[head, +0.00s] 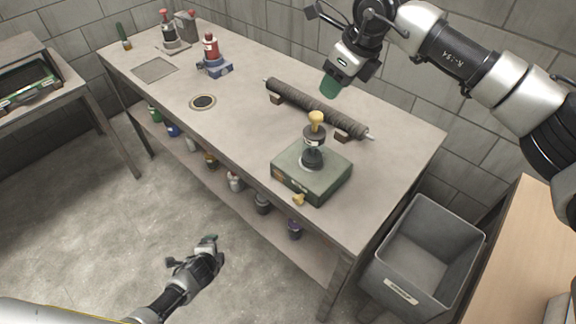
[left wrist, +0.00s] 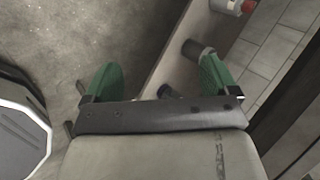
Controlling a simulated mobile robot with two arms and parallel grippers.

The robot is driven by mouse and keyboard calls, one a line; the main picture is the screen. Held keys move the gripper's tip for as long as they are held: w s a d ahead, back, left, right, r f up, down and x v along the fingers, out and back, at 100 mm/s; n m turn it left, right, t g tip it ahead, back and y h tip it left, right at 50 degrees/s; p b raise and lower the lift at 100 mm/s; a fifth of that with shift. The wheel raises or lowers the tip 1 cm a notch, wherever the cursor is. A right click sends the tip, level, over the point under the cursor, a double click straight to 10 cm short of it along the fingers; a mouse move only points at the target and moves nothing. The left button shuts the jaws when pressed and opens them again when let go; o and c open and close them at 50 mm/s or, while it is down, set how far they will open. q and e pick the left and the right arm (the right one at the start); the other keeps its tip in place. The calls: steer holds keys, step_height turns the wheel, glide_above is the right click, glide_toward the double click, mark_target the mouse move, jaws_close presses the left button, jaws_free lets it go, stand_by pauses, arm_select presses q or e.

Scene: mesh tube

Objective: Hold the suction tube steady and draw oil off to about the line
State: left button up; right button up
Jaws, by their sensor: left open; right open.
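No oil or level line can be made out. A long dark ribbed tube (head: 315,106) on a rod lies across two brown supports on the workbench (head: 240,130); I cannot tell if it is the suction tube. In front of it sits a green box (head: 311,174) with a dark cylinder (head: 313,148) and yellow knob (head: 316,119) upright on top. My right gripper (head: 331,86) is open above the bench, behind the tube and apart from it. My left gripper (head: 208,245) is low in front of the bench, over the floor. In the left wrist view its green fingers (left wrist: 160,78) are spread and empty.
A red-and-blue device (head: 213,58) and a round port (head: 203,102) are on the bench's left half. Several bottles stand on the lower shelf (head: 230,182). A grey bin (head: 425,250) stands at the bench's right end. Floor in front is clear.

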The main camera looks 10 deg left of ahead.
arm_select(q)
steer(key=w+d+r+m+t+h, duration=0.1)
steer(key=w+d+r+m+t, duration=0.15)
steer(key=w+r+m, duration=0.55)
steer(key=w+d+r+m+t, duration=0.1)
steer(key=w+r+m+t, duration=0.2)
steer(key=r, duration=0.9)
steer(key=w+d+r+m+t+h, duration=0.1)
steer(key=w+d+r+m+t, duration=0.2)
steer(key=w+r, duration=0.55)
steer(key=m+g+h, duration=0.1)
steer(key=m+h, duration=0.7)
steer(key=m, duration=0.4)
glide_toward(307, 147)
steer(key=x, duration=1.3)
steer(key=shift+s, duration=0.1)
steer(key=c, duration=1.1)
